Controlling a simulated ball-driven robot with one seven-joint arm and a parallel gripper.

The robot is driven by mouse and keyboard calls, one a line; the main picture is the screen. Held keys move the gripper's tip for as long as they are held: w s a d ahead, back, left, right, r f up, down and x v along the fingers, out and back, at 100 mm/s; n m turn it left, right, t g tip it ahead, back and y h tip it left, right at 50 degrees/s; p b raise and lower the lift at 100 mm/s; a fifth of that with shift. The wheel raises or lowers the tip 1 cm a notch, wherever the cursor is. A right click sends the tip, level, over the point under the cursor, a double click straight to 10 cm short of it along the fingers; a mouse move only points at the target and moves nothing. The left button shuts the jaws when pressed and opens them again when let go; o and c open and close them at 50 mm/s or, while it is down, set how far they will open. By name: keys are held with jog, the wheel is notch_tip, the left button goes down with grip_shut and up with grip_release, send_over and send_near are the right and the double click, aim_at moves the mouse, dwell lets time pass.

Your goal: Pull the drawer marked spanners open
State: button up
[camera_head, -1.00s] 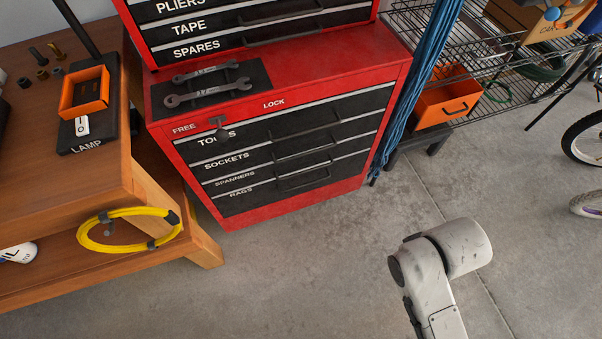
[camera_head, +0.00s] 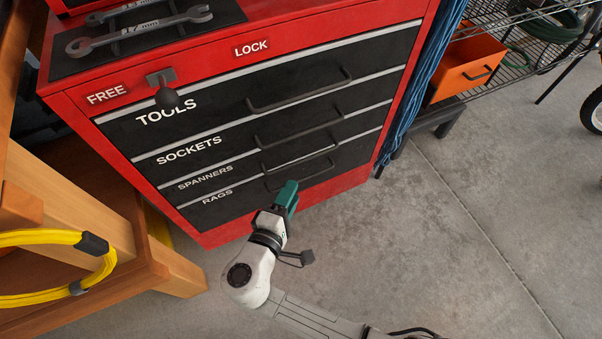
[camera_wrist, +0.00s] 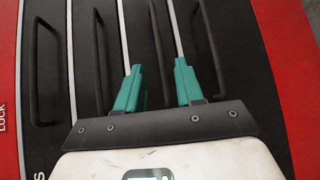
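The red tool cabinet (camera_head: 70,105) stands ahead with black drawers. The drawer marked spanners (camera_head: 235,178) is the third down, below sockets and above rags, and looks shut, with a dark bar handle (camera_head: 305,152). My gripper (camera_head: 291,184) has green fingers and is low in front of the rags drawer in the head view. In the wrist view, which is turned sideways, my gripper (camera_wrist: 158,67) is open. The spanners handle (camera_wrist: 156,40) appears between its fingers there; whether they reach around it I cannot tell. Nothing is visibly held.
A lock lever (camera_head: 165,90) sits above the tools drawer, nearer the FREE label than LOCK. A wooden bench (camera_head: 75,200) with a yellow cable coil (camera_head: 40,297) stands at left. A blue rope bundle (camera_head: 425,85) hangs at the cabinet's right. Concrete floor (camera_head: 460,230) is clear at right.

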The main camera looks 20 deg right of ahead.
jog(key=b+x, duration=0.2)
jog(key=x, duration=0.8)
jog(key=shift+w+a+n+t, duration=0.3)
jog(key=shift+w, duration=0.2)
grip_shut()
